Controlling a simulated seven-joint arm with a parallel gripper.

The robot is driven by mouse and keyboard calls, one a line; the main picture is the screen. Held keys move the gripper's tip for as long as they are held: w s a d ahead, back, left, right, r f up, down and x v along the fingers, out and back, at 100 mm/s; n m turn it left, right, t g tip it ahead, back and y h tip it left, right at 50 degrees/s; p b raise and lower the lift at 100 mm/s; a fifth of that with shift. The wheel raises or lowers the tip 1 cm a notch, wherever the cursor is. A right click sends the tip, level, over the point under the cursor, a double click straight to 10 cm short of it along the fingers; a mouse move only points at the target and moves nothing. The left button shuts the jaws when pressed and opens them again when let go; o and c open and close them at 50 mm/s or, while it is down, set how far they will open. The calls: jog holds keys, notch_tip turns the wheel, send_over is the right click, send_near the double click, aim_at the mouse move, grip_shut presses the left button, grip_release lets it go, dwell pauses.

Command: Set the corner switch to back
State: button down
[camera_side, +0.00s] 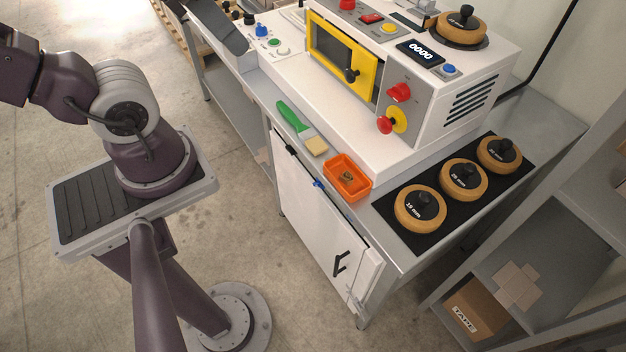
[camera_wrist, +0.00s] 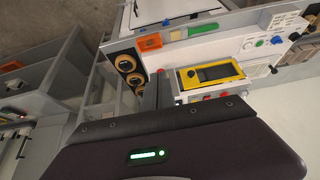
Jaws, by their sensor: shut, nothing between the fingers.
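No label reading "corner" is legible, so I cannot tell which control is the corner switch. A red rotary knob (camera_side: 399,92) sits on the grey end panel of the white machine (camera_side: 470,128), above a red mushroom button on a yellow plate (camera_side: 398,121). A black toggle-like control (camera_side: 250,18) stands by blue and green buttons on the panel at the machine's far end. How these are set is too small to read. My gripper (camera_wrist: 157,92) shows in the wrist view as two grey fingers together, empty, overlapping the machine's near end.
The yellow-framed window (camera_side: 343,58) has a black handle. Another roll (camera_side: 458,28) sits atop the machine. A shelf stands at right.

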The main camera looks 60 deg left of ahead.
jog(key=w+a+r+n+t+y, duration=0.25)
jog(key=w+a+r+t, duration=0.25)
jog(key=w+a+r, duration=0.35)
jog(key=w+a+r+n+t+y, duration=0.25)
jog(key=w+a+r+t, duration=0.25)
jog(key=w+a, duration=0.5)
jog(key=s+d+f+g+h, duration=0.6)
jog(key=s+d+f+h, duration=0.1)
jog(key=s+f+h, duration=0.45)
jog(key=m, duration=0.1)
send_near(320, 183)
jog(key=x, duration=0.6)
jog(key=shift+w+a, duration=0.25)
jog(key=shift+w, duration=0.1)
